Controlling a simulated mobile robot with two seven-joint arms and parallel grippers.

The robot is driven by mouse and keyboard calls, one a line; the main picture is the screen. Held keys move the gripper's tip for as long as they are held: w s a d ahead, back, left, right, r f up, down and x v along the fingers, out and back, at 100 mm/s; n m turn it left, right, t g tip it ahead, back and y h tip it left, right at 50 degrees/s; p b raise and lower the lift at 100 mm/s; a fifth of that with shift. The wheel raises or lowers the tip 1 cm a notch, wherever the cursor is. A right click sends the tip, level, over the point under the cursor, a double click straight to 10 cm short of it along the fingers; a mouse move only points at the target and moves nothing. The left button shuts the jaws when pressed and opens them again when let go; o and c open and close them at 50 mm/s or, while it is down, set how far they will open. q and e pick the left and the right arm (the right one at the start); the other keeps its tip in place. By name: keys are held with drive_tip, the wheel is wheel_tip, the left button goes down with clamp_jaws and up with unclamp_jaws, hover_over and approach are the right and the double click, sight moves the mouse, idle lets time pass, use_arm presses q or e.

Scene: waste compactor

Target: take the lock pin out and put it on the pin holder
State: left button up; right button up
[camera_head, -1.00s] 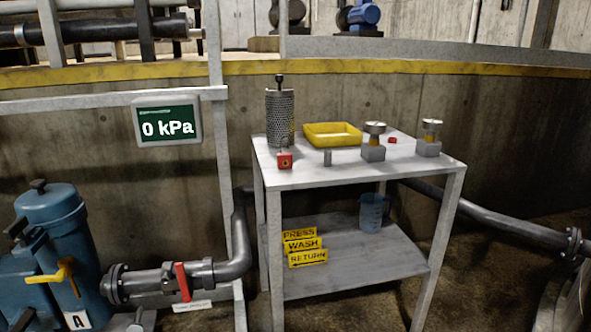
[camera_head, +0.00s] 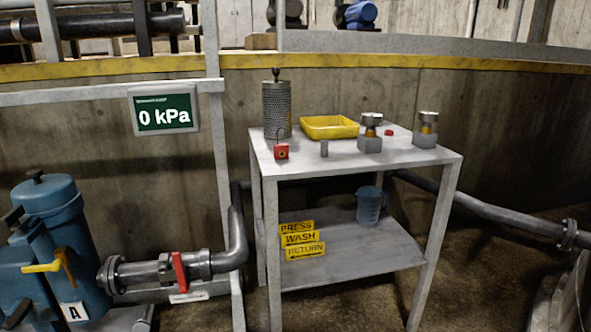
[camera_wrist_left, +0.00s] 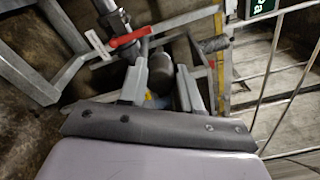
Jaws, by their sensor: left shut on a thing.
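My left gripper (camera_wrist_left: 162,72) shows only in the left wrist view. Its two light grey fingers are closed around a dark grey rounded thing (camera_wrist_left: 161,73). Whether this is the lock pin I cannot tell, as its lower end is hidden by the gripper. Neither gripper shows in the head view. No part there is clearly the lock pin or the pin holder.
A perforated cylinder (camera_head: 277,110) and a yellow tray (camera_head: 329,127) are on the table. A jug (camera_head: 369,207) stands on its lower shelf. A blue machine (camera_head: 55,225) and a pipe with a red valve handle (camera_head: 179,271) are at left; the handle also shows in the wrist view (camera_wrist_left: 128,38).

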use_arm(q)
drive_tip(key=s+d+r+m+h+p, duration=0.1)
drive_tip(key=d+r+p, duration=0.1)
drive_tip(key=r+p, duration=0.7)
drive_tip(key=s+d+r+m+h+p, duration=0.1)
drive_tip(key=d+r+h+p, duration=0.1)
drive_tip(key=r+p, duration=0.7)
wheel_tip(320, 180, up, 6)
drive_tip(key=shift+d+r+p, duration=0.1)
drive_tip(key=shift+d+p, duration=0.3)
drive_tip(key=shift+d, duration=0.4)
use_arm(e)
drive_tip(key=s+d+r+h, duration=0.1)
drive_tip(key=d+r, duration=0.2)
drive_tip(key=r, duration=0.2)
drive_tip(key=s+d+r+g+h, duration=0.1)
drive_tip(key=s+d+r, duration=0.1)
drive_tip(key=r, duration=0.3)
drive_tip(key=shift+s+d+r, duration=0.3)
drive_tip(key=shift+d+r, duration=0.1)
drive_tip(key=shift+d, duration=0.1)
